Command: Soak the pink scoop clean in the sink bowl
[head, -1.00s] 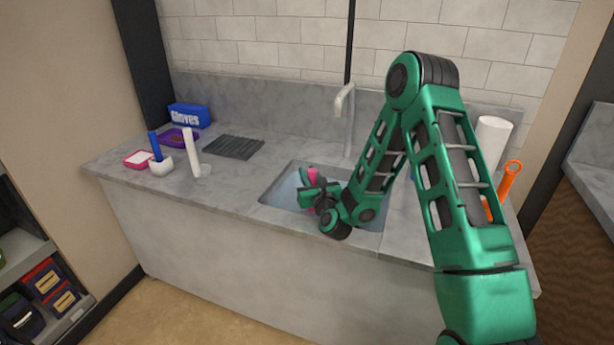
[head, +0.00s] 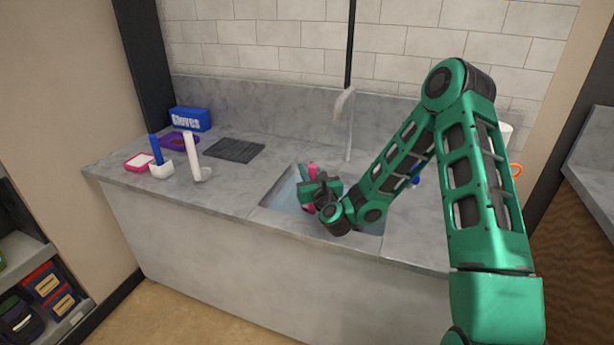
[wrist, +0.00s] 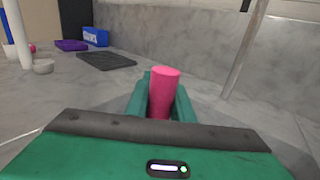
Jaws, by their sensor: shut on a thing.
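The pink scoop shows as a pink handle standing upright between my gripper's fingers, in the wrist view (wrist: 163,92) and in the head view (head: 312,170). My gripper (head: 313,188) is shut on this handle, over the left part of the sink bowl (head: 282,190). The fingers also show in the wrist view (wrist: 160,101). My arm covers the right part of the bowl.
A faucet (head: 347,125) stands behind the sink.

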